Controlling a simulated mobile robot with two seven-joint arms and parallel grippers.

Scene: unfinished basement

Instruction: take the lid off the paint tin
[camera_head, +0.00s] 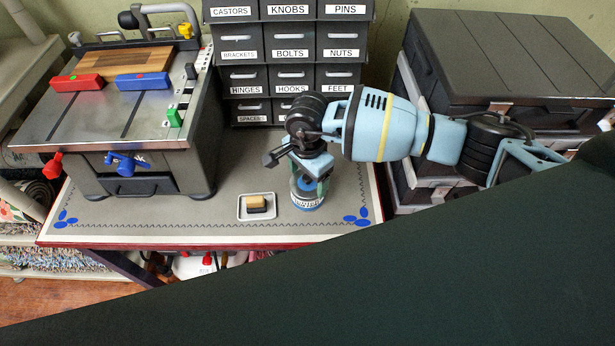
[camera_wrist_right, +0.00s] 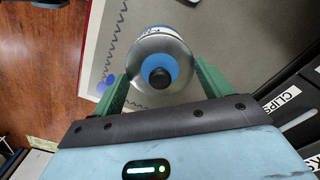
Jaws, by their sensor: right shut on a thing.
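The paint tin (camera_head: 307,204) stands upright near the front edge of the grey mat, with a pale printed band around it. Its round lid (camera_wrist_right: 181,57) is silvery with a blue ring and a black knob in the middle. My right gripper (camera_head: 309,183) points down over the tin. In the right wrist view its green fingers (camera_wrist_right: 161,78) lie on either side of the lid and are shut on its rim. I cannot tell whether the lid is clear of the tin. My left gripper is not in view.
A grey machine (camera_head: 140,178) stands at the left. Labelled drawers (camera_head: 290,52) stand behind, and dark stacked cases (camera_head: 500,50) at the right. The mat (camera_head: 180,222) is clear at the front left.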

